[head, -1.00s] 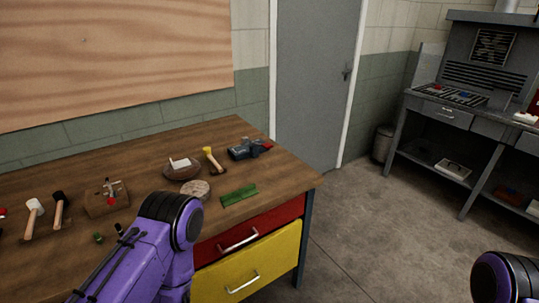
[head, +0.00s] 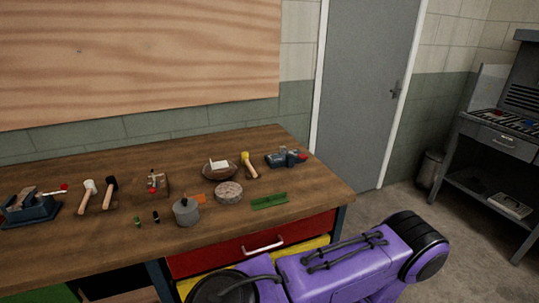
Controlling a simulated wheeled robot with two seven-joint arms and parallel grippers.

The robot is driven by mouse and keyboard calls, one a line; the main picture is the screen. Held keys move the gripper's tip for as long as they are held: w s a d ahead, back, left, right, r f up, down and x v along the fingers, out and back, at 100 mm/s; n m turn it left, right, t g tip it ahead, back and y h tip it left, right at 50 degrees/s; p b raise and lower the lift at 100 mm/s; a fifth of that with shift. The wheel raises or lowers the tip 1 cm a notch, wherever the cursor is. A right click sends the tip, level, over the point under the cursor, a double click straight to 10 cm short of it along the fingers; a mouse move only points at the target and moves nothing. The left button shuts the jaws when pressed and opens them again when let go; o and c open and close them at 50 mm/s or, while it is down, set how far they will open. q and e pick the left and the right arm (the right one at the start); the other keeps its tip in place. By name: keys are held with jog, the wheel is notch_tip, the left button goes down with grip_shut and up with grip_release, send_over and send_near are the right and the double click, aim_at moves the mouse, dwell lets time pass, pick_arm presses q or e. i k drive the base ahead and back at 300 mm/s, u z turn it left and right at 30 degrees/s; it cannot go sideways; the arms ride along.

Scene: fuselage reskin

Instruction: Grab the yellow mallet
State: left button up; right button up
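The yellow mallet (head: 249,165) lies on the wooden workbench (head: 100,240), toward its back right. Its yellow head points to the back and its wooden handle comes toward me. It lies just right of a brown bowl (head: 220,172) and left of a blue-grey vise-like tool (head: 286,158). A purple arm of mine crosses the lower right of the head view, in front of the bench. No gripper fingers show, so neither gripper's state is visible.
A round stone-like disc (head: 229,193), a green block (head: 269,201) and a grey canister (head: 187,212) stand in front of the mallet. White-headed (head: 88,196) and black-headed (head: 109,194) mallets lie at left. Open floor is at right, before a grey desk (head: 495,150).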

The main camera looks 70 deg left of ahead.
aim_at(244, 155)
jog(key=u, duration=0.05)
jog(key=i, duration=1.1)
jog(key=u, duration=2.1)
